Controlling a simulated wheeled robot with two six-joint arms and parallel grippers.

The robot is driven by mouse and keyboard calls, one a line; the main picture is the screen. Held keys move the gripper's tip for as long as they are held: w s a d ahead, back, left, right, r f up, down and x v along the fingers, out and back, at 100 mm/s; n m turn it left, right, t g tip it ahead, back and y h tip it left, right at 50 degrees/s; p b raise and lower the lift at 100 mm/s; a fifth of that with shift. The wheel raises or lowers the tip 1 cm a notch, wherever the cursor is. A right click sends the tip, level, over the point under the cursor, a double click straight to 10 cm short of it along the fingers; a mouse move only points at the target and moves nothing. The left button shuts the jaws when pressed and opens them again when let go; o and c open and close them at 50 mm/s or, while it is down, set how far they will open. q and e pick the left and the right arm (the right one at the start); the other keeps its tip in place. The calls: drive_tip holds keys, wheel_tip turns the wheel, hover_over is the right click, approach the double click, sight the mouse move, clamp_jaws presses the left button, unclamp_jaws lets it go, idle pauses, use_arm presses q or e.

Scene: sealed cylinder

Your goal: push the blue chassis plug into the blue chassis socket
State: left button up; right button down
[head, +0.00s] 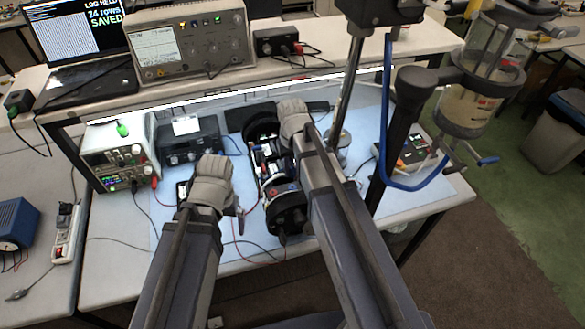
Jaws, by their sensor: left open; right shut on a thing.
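An open black cylindrical chassis (286,211) with round end rings lies on the blue mat, its inner parts and wires exposed. Small blue and red spots show near its front end, but I cannot make out the blue chassis plug or the blue chassis socket for certain. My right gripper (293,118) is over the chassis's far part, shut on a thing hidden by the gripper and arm. My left gripper (237,208) is just left of the chassis's front end, open, with a thin red wire hanging close by.
A bench power supply (118,155) and a black instrument (190,145) stand left on the blue mat (350,110). A glass vessel on a stand (480,85) with a blue-handled frame rises at the right. A shelf behind holds an oscilloscope (185,45) and laptop (75,45).

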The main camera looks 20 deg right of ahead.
drive_tip(key=shift+f+b, duration=2.25)
drive_tip(key=shift+f, duration=0.2)
drive_tip(key=shift+f+b, duration=0.35)
drive_tip(key=c, duration=0.6)
unclamp_jaws()
drive_tip(key=shift+r, duration=0.2)
wheel_tip(320, 180, up, 8)
drive_tip(key=p, duration=0.8)
drive_tip(key=shift+f, duration=0.2)
drive_tip(key=shift+f, duration=0.15)
